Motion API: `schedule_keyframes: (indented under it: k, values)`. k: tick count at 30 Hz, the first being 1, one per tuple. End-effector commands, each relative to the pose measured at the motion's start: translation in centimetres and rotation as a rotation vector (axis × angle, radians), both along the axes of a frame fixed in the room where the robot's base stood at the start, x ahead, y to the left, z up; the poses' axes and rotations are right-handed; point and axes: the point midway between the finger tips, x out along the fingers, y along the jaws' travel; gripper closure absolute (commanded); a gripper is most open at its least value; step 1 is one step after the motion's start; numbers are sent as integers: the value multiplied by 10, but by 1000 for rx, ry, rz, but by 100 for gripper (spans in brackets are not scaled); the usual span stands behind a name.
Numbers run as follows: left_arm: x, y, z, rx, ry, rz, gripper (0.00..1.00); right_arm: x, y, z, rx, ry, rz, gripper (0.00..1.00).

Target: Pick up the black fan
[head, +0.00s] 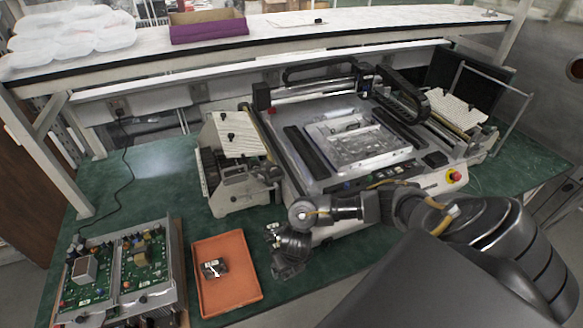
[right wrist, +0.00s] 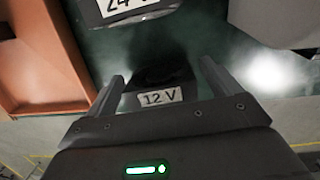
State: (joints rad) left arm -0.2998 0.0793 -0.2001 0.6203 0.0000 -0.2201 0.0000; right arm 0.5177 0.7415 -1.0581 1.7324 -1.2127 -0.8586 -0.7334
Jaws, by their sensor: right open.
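In the right wrist view a black item labelled "12 V" (right wrist: 160,92) lies on the green table between the two fingers of my right gripper (right wrist: 162,82). The fingers are apart, one on each side of it. A second dark item labelled "24 V" (right wrist: 130,8) lies just beyond it, cut by the top edge. In the head view my right gripper (head: 286,266) is low over the table, right of the orange tray, and hides the 12 V item. A small black item with pale marks (head: 214,268) lies in the tray. I cannot tell which is the fan. My left gripper is out of view.
The orange tray (head: 231,250) stands left of my right gripper. Open metal housings with green circuit boards (head: 140,253) stand left of the tray. A large grey machine (head: 300,150) fills the table behind. The green table (head: 165,165) has free room at the back left.

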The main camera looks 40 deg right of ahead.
Motion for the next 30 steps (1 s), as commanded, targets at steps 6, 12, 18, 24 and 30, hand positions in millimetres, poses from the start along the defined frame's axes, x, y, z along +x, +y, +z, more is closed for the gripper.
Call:
schedule_keyframes:
  k: [6, 12, 18, 24, 30]
  values:
    - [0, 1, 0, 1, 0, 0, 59, 0, 0, 0, 0, 0, 0, 33]
    - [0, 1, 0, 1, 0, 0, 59, 0, 0, 0, 0, 0, 0, 59]
    - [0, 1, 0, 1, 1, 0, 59, 0, 0, 1, 0, 0, 0, 61]
    - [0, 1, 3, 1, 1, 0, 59, 1, 0, 9, 2, -1, 0, 61]
    - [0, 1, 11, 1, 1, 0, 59, 1, 2, 38, 2, -4, 2, 61]
